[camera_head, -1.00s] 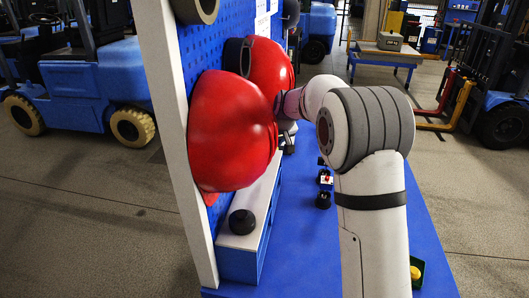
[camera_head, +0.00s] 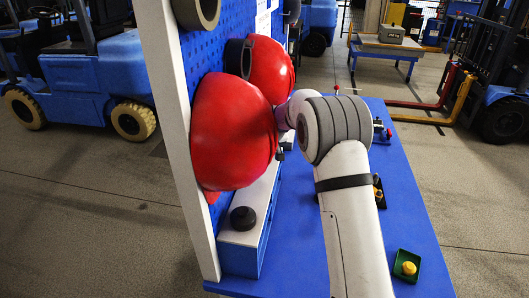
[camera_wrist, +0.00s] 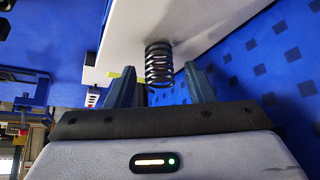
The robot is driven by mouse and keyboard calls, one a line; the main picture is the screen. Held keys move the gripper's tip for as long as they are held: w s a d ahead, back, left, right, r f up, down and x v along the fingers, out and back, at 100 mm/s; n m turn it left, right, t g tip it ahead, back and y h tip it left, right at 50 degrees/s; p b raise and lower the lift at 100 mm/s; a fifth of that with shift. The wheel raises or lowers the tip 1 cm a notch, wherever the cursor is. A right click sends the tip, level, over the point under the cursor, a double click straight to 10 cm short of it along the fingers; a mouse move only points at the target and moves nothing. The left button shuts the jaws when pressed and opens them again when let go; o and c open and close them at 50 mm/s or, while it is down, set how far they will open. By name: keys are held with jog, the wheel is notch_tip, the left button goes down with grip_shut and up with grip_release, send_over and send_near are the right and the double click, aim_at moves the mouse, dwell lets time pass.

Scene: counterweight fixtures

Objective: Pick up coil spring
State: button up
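The coil spring (camera_wrist: 159,65), dark and tightly wound, shows in the wrist view with one end at a white surface (camera_wrist: 150,25). My gripper (camera_wrist: 162,82) is open, with one dark finger to the left of the spring and one to the right. The spring lies between and slightly beyond the fingertips; I see a gap on both sides, and no clear contact. In the head view the spring is not visible, and my arm and the red helmets (camera_head: 232,135) hide most of my gripper.
A blue pegboard (camera_head: 207,50) with a white post stands left of my arm. Below it is a white-topped blue ledge (camera_head: 258,215) with a black knob-like object (camera_head: 243,218). The blue table (camera_head: 405,225) holds a green tray (camera_head: 405,262) with a yellow piece and other small parts.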

jog(key=c, duration=1)
jog(key=shift+o, duration=0.2)
jog(key=shift+r, duration=0.15)
